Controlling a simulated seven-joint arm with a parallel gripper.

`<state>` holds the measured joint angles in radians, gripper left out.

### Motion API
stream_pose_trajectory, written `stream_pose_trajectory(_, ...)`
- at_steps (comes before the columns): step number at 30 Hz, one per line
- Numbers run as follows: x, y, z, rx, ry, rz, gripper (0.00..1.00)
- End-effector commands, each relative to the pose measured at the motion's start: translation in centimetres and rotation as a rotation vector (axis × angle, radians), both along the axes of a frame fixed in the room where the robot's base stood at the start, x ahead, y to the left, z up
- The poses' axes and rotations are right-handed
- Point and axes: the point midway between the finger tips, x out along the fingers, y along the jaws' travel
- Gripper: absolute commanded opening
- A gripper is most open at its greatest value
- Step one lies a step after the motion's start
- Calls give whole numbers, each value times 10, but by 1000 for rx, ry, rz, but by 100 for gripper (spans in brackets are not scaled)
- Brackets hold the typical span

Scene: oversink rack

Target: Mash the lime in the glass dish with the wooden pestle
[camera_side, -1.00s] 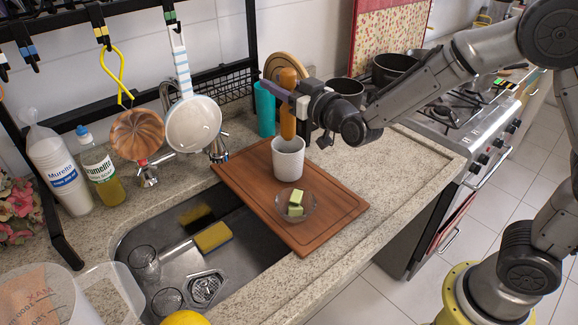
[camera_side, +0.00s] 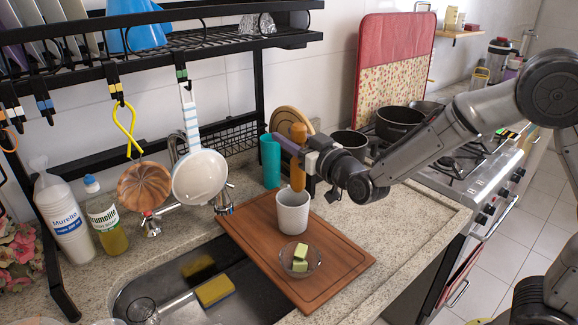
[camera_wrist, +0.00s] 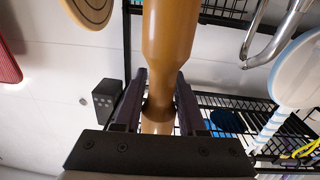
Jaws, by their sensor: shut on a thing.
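The wooden pestle (camera_side: 298,179) is upright in my gripper (camera_side: 291,151), which is shut on it around its middle. Its lower end shows close to the far rim of the white cup (camera_side: 293,214); I cannot tell whether it is over or behind the cup. In the wrist view the pestle (camera_wrist: 170,30) stands between both fingers of my gripper (camera_wrist: 160,100). The glass dish (camera_side: 286,264) sits on the wooden board in front of the cup. Pale green lime pieces (camera_side: 301,258) lie in it, apart from the pestle.
The wooden board (camera_side: 335,272) lies beside the sink (camera_side: 240,258), which holds a yellow sponge (camera_side: 215,290). A teal cup (camera_side: 270,160) stands behind the board. Pots (camera_side: 399,122) stand on the stove at right.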

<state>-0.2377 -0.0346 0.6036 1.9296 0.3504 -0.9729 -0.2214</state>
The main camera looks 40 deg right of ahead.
Motion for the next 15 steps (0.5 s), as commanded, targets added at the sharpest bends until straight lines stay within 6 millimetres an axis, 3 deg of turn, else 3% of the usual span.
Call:
stream_pose_trajectory(5,-29,5,-4,2,-4,-61,0)
stream_pose_trajectory(15,-93,58,-9,3,11,-34,0)
